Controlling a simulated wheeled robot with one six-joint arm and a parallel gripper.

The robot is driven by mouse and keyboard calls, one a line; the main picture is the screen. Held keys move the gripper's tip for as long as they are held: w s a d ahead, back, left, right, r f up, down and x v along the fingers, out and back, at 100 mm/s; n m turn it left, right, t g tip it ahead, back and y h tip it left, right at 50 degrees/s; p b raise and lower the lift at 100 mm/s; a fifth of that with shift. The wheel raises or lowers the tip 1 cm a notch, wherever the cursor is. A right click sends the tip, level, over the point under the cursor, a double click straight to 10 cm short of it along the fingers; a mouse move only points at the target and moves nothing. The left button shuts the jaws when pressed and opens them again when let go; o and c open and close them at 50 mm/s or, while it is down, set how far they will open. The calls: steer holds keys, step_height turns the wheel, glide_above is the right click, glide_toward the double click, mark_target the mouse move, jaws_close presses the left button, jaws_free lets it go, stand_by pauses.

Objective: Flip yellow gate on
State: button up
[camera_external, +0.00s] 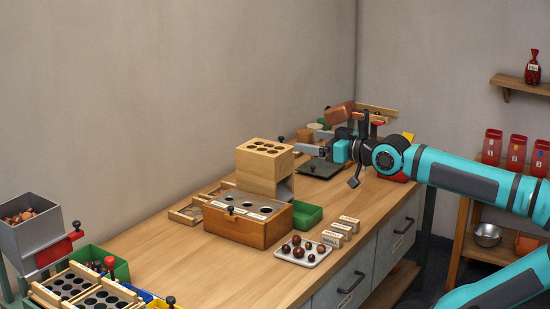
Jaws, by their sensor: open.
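My gripper (311,150) reaches in from the right at the far end of the workbench. I cannot make out for sure which part is the yellow gate. A small yellow piece (408,137) shows just behind my arm, above a red part. Another yellow piece (160,304) shows at the bottom edge, next to a dark knob. Whether either is a switchable gate is too small to tell.
A wooden box with a grey holed top (248,210) stands mid-bench, with a green bin (306,214) beside it. A tray of chestnuts (303,259) and small labelled blocks (337,235) lie near the front edge. A grey hopper (36,239) stands at left.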

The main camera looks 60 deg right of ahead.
steer(key=c, duration=1.1)
steer(key=shift+w+a+f, duration=0.1)
steer(key=shift+w, duration=0.25)
steer(key=c, duration=0.7)
steer(key=w+a+f+m+g+y, duration=0.1)
steer(key=w+a+f+m+g, duration=0.2)
steer(key=w, duration=0.5)
steer(key=shift+a+f+g+y, duration=0.4)
steer(key=shift+f+g, duration=0.25)
steer(key=shift+g, duration=0.05)
steer(key=w+a+f+m+g+y, duration=0.2)
steer(key=w+a+f+g, duration=0.3)
steer(key=a, duration=0.5)
steer(key=w+a+f+m+g+y, duration=0.3)
steer(key=w+a+f+g, duration=0.3)
steer(key=a, duration=0.5)
steer(key=w+a+f+m+g+y, duration=0.3)
steer(key=w+a+f+m+g, duration=0.1)
steer(key=a, duration=0.6)
step_height(320, 180, down, 3)
steer(key=w+g, duration=0.1)
steer(key=g, duration=0.2)
steer(key=shift+w+a+r+m, duration=0.15)
steer(key=shift+w+a+m, duration=0.15)
steer(key=shift+a, duration=0.1)
